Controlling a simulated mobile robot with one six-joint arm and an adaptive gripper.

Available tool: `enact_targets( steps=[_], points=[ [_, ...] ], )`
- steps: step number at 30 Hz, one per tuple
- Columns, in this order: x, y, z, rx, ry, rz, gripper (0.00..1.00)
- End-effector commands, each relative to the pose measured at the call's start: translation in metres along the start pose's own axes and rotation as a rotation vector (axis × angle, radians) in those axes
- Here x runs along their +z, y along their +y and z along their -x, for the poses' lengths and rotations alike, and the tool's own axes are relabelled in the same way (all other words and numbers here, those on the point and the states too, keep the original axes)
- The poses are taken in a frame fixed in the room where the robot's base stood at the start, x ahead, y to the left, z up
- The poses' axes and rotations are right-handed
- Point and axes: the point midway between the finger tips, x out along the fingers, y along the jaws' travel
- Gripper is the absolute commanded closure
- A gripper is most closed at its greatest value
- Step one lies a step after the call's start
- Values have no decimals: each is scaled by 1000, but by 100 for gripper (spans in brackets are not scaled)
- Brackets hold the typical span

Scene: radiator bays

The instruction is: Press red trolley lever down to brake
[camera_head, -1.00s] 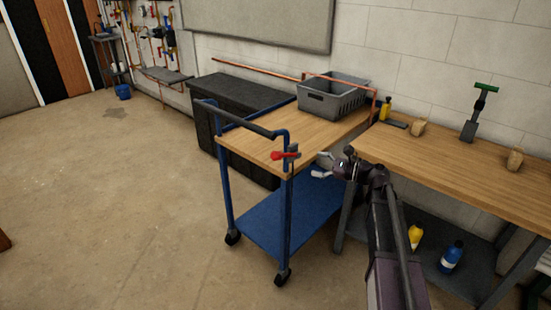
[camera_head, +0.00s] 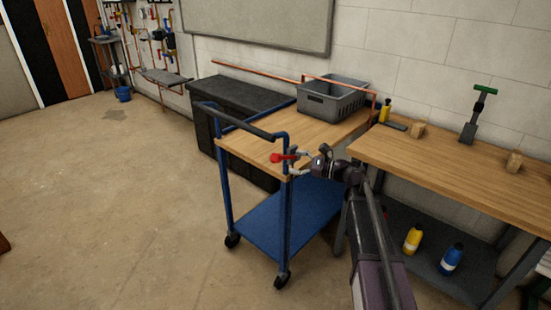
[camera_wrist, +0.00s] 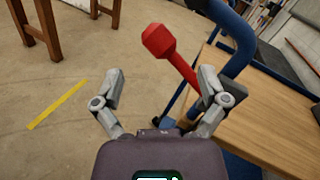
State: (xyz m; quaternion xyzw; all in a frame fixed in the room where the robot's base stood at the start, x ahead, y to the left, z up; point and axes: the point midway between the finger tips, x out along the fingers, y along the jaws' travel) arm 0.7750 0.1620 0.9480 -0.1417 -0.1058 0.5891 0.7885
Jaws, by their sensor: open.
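The red lever (camera_head: 283,157) is on the near corner post of the blue trolley (camera_head: 287,215), below the handlebar, and points left. In the wrist view the red lever (camera_wrist: 168,48) has a faceted knob and slants from upper left down to the right finger. My gripper (camera_head: 294,163) is open beside the lever's mount, at the trolley's near corner. In the wrist view my gripper (camera_wrist: 160,90) has its fingers spread, with the lever's shaft close to the right fingertip. I cannot tell whether they touch. The lever's pivot is partly hidden behind that finger.
A grey crate (camera_head: 333,96) sits on the trolley's far end. A workbench (camera_head: 450,165) stands close on the right, with a green-handled tool (camera_head: 477,112) and bottles. A black chest (camera_head: 240,100) stands behind the trolley. The floor (camera_head: 120,200) to the left is clear.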

Motion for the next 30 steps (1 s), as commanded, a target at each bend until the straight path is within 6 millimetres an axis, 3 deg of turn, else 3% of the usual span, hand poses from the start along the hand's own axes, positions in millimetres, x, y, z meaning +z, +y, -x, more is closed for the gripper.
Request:
enact_targets(
  steps=[12, 19, 28, 30],
  points=[
    [0, 0, -57, 2, -1, 0, 7],
    [0, 0, -69, 1, 0, 0, 7],
    [0, 1, -70, 1, 0, 0, 7],
    [0, 1, -70, 1, 0, 0, 25]
  ],
)
